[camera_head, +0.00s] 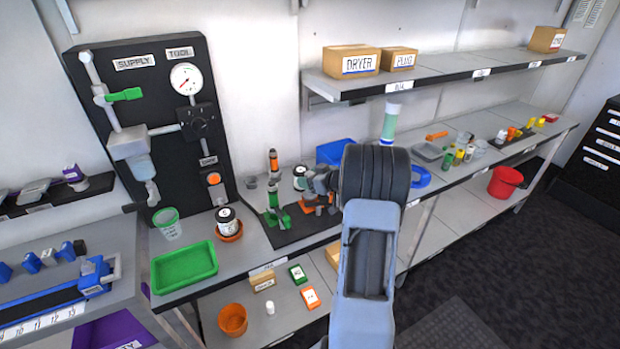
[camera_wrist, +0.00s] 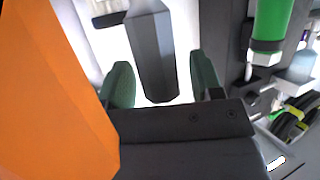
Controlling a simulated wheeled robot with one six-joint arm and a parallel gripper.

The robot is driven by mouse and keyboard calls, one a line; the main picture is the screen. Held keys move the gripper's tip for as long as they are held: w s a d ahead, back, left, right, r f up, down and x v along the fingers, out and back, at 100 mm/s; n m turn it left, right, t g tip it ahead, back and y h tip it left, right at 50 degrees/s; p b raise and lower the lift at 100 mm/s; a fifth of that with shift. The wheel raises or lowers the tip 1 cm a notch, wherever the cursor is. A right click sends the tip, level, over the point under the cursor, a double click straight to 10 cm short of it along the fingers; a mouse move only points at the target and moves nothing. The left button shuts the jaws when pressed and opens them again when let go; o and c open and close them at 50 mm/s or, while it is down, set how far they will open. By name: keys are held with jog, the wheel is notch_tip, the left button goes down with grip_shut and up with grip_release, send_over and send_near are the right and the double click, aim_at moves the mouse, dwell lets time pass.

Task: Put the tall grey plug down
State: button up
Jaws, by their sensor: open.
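In the wrist view, the tall grey plug (camera_wrist: 153,52) is a faceted grey column, seen between the two green fingers of my gripper (camera_wrist: 163,82). The fingers are apart, and a bright gap shows on either side of the plug's lower end. I cannot tell what the plug's end rests on. In the head view, my arm reaches to the bench beside a dark mat (camera_head: 290,237). I cannot make out the plug for certain in that view.
A large orange surface (camera_wrist: 50,90) is close on the left of the wrist view, with a green cylinder (camera_wrist: 272,25) at upper right. On the bench stand a green tray (camera_head: 184,267), a black-and-white jar (camera_head: 227,220) and a clear cup (camera_head: 167,224). A shelf (camera_head: 440,70) overhangs the back.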

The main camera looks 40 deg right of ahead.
jog(key=v, duration=1.1)
jog(key=w+a+r+m+g+h, duration=0.2)
jog(key=a+r+m+h, duration=0.2)
jog(key=a+r+h, duration=0.5)
jog(key=s+a+f+g+y, duration=0.2)
jog(key=s+a+f+g, duration=0.1)
jog(key=s+a, duration=0.5)
jog(key=s+a+f+n+g+y, duration=0.1)
jog(key=s+a+f+g+y, duration=0.2)
jog(key=s+a, duration=0.6)
jog(key=a+g, duration=0.1)
jog(key=a, duration=0.2)
jog(key=shift+a+f+g, duration=0.2)
jog(key=shift+a+g, duration=0.15)
jog(key=shift+g, duration=0.05)
jog(key=shift+c, duration=0.2)
